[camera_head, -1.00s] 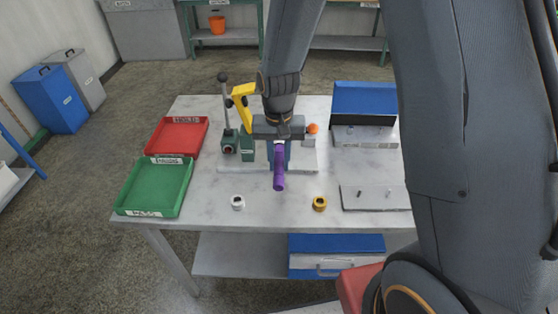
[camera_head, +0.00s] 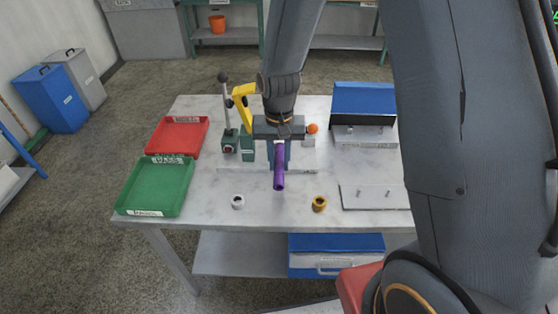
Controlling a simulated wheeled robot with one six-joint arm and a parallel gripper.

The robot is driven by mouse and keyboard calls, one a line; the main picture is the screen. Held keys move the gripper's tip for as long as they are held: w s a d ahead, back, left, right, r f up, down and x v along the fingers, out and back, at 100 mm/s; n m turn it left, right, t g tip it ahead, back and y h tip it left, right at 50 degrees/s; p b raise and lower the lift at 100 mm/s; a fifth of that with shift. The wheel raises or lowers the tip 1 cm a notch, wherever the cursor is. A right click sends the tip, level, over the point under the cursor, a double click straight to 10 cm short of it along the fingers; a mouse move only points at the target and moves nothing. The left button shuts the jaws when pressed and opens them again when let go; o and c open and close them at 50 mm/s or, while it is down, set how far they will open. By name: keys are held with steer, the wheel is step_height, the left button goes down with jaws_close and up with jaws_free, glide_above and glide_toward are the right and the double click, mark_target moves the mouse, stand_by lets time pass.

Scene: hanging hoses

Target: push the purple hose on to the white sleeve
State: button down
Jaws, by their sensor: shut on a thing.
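The purple hose (camera_head: 279,172) shows as a short tube in the head view, its open end pointing toward the camera and a little down. My gripper (camera_head: 279,148) is shut on the purple hose and holds it over the middle of the table. The white sleeve (camera_head: 238,202) is a small ring-like piece near the table's front edge, to the left of and in front of the hose. The hose and the white sleeve are apart. The hose's far end is hidden by my gripper.
A yellow-brown sleeve (camera_head: 319,204) stands to the right. A green tray (camera_head: 158,211) and a red tray (camera_head: 155,152) lie at left. A fixture with a yellow clamp (camera_head: 243,91) stands behind the hose. A pegged plate (camera_head: 372,205) and a blue-topped stand (camera_head: 364,98) are at right.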

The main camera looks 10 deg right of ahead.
mark_target(279, 156)
steer(key=shift+w+d+p, duration=0.15)
steer(key=shift+w, duration=0.55)
steer(key=shift+w+d+p, duration=0.1)
steer(key=shift+w+p, duration=0.05)
steer(key=shift+w, duration=0.5)
stand_by(2.0)
steer(key=c, duration=1.4)
jaws_free()
steer(key=shift+c, duration=0.2)
steer(key=shift+r, duration=0.1)
steer(key=shift+r+b, duration=1.15)
steer(key=shift+r, duration=2.7)
steer(key=s+d+f+n+b, duration=0.1)
steer(key=s+d+b, duration=0.1)
steer(key=s+d, duration=0.2)
steer(key=s+d+f+n+t+b, duration=0.1)
steer(key=s+d, duration=0.3)
steer(key=s, duration=0.5)
steer(key=shift+s+d+f+b, duration=0.2)
steer(key=shift+d+f+b, duration=0.2)
steer(key=shift+f+b, duration=0.25)
